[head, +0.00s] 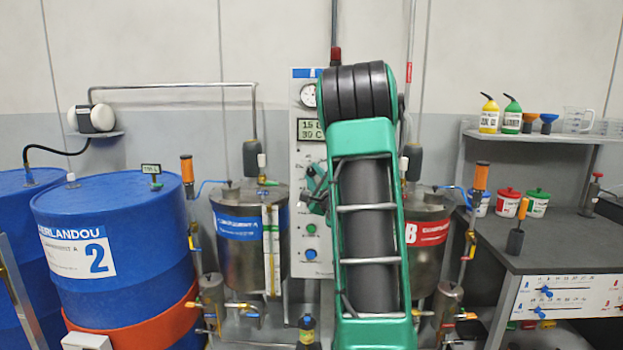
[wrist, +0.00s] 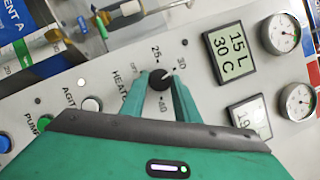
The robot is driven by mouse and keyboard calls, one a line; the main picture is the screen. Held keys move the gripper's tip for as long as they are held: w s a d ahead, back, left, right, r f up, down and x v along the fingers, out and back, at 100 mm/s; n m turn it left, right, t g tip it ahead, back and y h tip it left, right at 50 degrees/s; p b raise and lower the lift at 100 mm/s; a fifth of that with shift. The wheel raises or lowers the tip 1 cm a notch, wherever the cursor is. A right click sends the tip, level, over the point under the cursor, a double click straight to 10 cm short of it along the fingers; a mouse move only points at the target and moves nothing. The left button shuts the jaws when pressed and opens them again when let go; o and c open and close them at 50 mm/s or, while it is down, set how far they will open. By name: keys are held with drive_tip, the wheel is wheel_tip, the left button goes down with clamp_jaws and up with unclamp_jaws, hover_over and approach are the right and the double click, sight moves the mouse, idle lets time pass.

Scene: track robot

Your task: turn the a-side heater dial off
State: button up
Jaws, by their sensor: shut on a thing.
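The heater dial (wrist: 160,80) is a small black knob on the pale control panel (wrist: 205,82), shown in the wrist view beside the lettering "HEATER". Its white mark appears to point up and right, roughly towards the "30" label. My gripper (wrist: 160,86) is shut on the dial, with one green finger at each side. In the head view my gripper (head: 317,187) is at the A panel (head: 303,247), left of my green arm. The dial itself is hidden there.
Agitator and pump buttons (wrist: 90,104) lie left of the dial. In the head view, the component A tank (head: 240,262) stands left of the panel and a red-labelled B tank (head: 427,255) right of my arm.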

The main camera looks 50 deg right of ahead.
drive_tip(key=shift+a+n, duration=0.1)
drive_tip(key=shift+n, duration=0.3)
drive_tip(key=n+y, duration=0.1)
drive_tip(key=n, duration=0.1)
drive_tip(key=n+g+y, duration=0.1)
drive_tip(key=n, duration=0.2)
drive_tip(key=shift+r+n+g, duration=0.2)
drive_tip(key=shift+n+g, duration=0.1)
drive_tip(key=n+g, duration=0.1)
drive_tip(key=n, duration=0.1)
drive_tip(key=n+g, duration=0.1)
drive_tip(key=n, duration=0.1)
drive_tip(key=shift+a+r+n, duration=0.15)
drive_tip(key=shift+r+n, duration=0.05)
drive_tip(key=shift+n, duration=0.1)
drive_tip(key=n+g, duration=0.1)
drive_tip(key=n, duration=0.2)
drive_tip(key=n+g, duration=0.1)
drive_tip(key=shift+w+a+r+n+g, duration=0.15)
drive_tip(key=shift+w+a+n+g, duration=0.05)
drive_tip(key=shift+w+n+g, duration=0.1)
drive_tip(key=n+g+h, duration=0.1)
drive_tip(key=n, duration=0.1)
drive_tip(key=n+g+h, duration=0.1)
drive_tip(key=n, duration=0.1)
drive_tip(key=shift+w+a+r, duration=0.1)
drive_tip(key=shift+w+a, duration=0.05)
drive_tip(key=o, duration=0.9)
drive_tip(key=shift+o, duration=0.6)
